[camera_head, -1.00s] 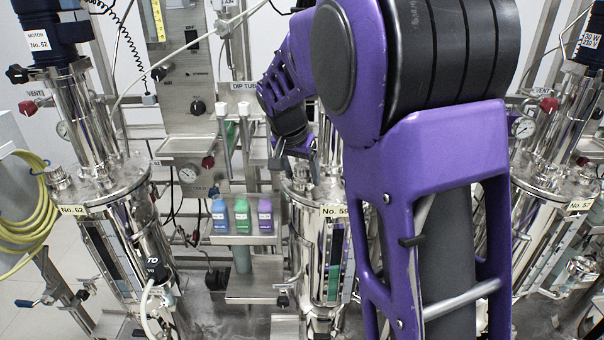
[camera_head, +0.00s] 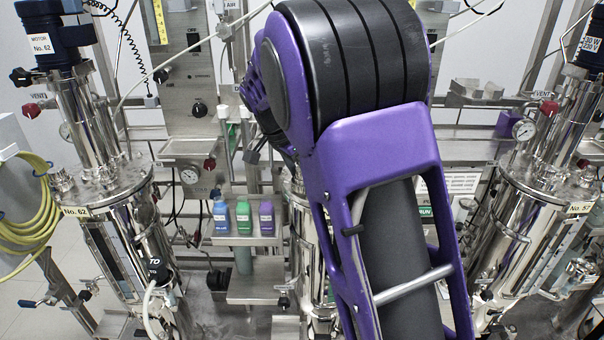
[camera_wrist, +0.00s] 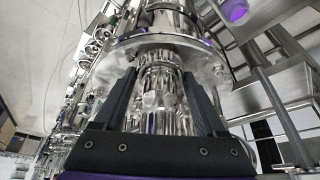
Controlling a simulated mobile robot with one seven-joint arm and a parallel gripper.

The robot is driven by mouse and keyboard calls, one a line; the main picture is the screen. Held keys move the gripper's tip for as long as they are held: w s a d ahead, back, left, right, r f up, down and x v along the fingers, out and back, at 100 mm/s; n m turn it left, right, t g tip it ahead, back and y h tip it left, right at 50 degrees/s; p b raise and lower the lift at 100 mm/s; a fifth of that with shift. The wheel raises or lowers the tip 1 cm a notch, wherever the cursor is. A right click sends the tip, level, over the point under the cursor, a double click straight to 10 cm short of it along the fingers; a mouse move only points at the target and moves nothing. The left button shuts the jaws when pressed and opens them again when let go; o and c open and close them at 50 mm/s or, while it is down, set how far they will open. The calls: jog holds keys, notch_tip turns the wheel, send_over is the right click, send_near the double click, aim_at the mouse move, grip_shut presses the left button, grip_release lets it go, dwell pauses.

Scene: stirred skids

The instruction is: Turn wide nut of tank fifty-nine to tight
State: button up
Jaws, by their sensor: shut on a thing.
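Tank fifty-nine (camera_head: 303,240) stands in the middle of the head view. My arm covers most of it, and its number label is hidden. In the wrist view my gripper (camera_wrist: 160,82) has one dark finger on each side of a shiny metal fitting, which I take for the wide nut (camera_wrist: 160,100). The gripper is shut on this nut. The nut sits against a wide round steel flange (camera_wrist: 178,45). How far the nut is turned cannot be told. In the head view my gripper and the nut are hidden behind my arm.
Tank sixty-two (camera_head: 120,215) stands at the left and another tank (camera_head: 545,190) at the right. A small shelf (camera_head: 247,240) with blue, green and purple bottles is left of tank fifty-nine. A control panel (camera_head: 195,90) stands behind. Steel rails (camera_wrist: 275,90) run close at right in the wrist view.

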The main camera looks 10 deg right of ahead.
jog(key=shift+w+m+g+p, duration=0.1)
jog(key=shift+m+g+p, duration=0.5)
jog(key=shift+m, duration=0.65)
jog(key=shift+w+m+g+p, duration=0.1)
jog(key=shift+m+g+p, duration=0.3)
jog(key=shift+m+p, duration=0.6)
jog(key=shift+m, duration=0.85)
jog(key=o, duration=1.3)
jog(key=shift+a+r, duration=0.25)
jog(key=shift+r, duration=0.25)
jog(key=a, duration=0.4)
jog(key=w+a, duration=0.1)
jog(key=a, duration=0.3)
jog(key=a+p, duration=0.1)
jog(key=a, duration=0.3)
jog(key=shift+w, duration=0.15)
jog(key=shift+r, duration=0.15)
